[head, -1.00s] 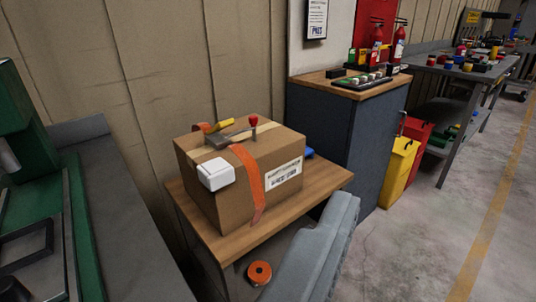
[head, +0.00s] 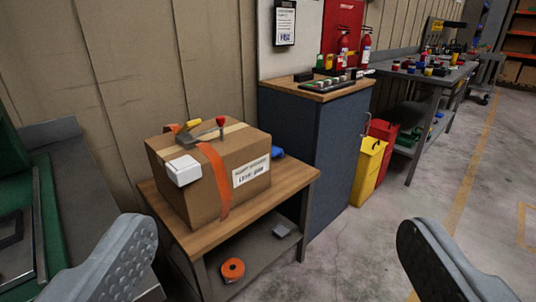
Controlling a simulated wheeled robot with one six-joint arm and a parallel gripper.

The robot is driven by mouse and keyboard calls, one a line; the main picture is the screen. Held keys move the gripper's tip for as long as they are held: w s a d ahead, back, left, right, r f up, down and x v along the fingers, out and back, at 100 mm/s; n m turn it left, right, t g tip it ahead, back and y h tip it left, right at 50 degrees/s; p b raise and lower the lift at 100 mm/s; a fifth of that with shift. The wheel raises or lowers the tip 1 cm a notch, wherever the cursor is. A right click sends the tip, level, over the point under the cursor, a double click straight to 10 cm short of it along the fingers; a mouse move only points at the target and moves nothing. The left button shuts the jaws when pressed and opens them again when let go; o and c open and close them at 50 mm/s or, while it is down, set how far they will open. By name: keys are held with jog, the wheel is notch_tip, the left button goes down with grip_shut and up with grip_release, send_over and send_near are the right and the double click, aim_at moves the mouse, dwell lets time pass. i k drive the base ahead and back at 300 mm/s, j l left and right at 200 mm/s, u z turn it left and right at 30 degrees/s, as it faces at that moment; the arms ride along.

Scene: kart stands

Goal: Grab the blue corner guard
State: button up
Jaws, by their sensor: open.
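A small blue object (head: 278,153), which looks like the blue corner guard, lies on the wooden table top (head: 296,176) just behind the right side of a cardboard box (head: 205,185). The box hides part of it. The box carries an orange strap (head: 215,180), a white corner piece (head: 183,170), and a tool with a red knob and a yellow handle on top. My gripper (head: 270,262) is open and empty in the foreground. Its two grey fingers stand wide apart, in front of the table and apart from everything on it.
An orange roll (head: 232,269) and a small grey piece (head: 281,231) lie on the lower shelf. A dark blue cabinet (head: 310,150) stands right beside the table. Yellow (head: 368,172) and red bins stand farther right. A green machine is at the left. The floor at right is clear.

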aim_at(276, 150)
jog(key=i+l, duration=0.4)
jog(key=l, duration=0.25)
jog(key=i+l, duration=0.2)
jog(key=i+l+u, duration=0.1)
jog(key=i, duration=0.45)
jog(key=i+l+u, duration=0.15)
jog(key=i, duration=0.35)
jog(key=i+j, duration=0.35)
jog(key=i, duration=0.25)
